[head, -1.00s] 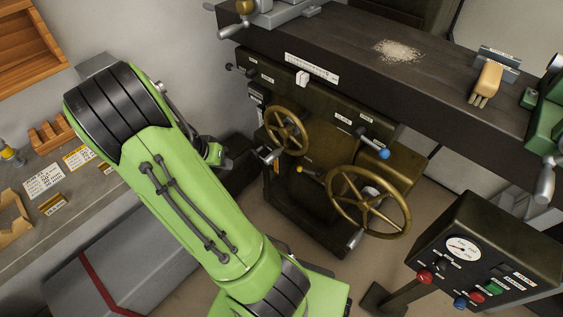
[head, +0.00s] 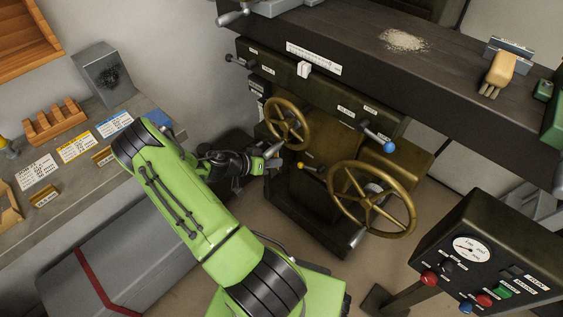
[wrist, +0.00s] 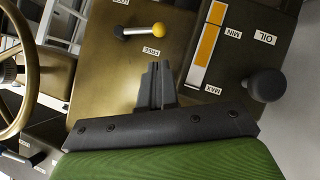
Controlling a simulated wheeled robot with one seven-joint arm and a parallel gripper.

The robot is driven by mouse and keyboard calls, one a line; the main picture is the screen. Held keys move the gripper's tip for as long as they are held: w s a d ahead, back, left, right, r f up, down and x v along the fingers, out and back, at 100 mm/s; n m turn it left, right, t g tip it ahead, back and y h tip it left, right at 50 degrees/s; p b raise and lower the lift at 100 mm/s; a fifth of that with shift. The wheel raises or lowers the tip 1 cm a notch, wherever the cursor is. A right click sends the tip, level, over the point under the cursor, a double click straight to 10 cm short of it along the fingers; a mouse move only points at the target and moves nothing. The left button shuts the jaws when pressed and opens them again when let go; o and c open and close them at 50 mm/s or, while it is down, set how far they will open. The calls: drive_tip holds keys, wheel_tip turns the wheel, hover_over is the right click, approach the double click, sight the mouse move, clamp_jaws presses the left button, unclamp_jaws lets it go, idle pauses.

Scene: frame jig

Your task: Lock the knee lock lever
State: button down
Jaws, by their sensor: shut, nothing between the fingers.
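A short lever with a yellow knob (head: 301,166) sits on the front of the machine's dark knee, between two brass handwheels. In the wrist view the yellow knob (wrist: 155,30) is at the right end of a silver stem pivoting at its left. A label below it appears to read FREE; another above is cut off. My gripper (head: 276,163) is left of the lever in the head view. In the wrist view my gripper's dark fingers (wrist: 155,68) are shut and empty, pointing toward the knob, with a visible gap between them.
A brass handwheel (head: 288,122) is close above my gripper, and a larger one (head: 371,199) stands to the right. A blue-knobbed lever (head: 388,147) is at upper right. In the wrist view a black knob (wrist: 267,85) projects right of the oil gauge (wrist: 207,45).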

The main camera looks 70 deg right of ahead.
drive_tip(key=b+x, duration=0.1)
drive_tip(key=x, duration=0.7)
drive_tip(key=shift+s+f, duration=0.15)
drive_tip(key=shift+d, duration=0.1)
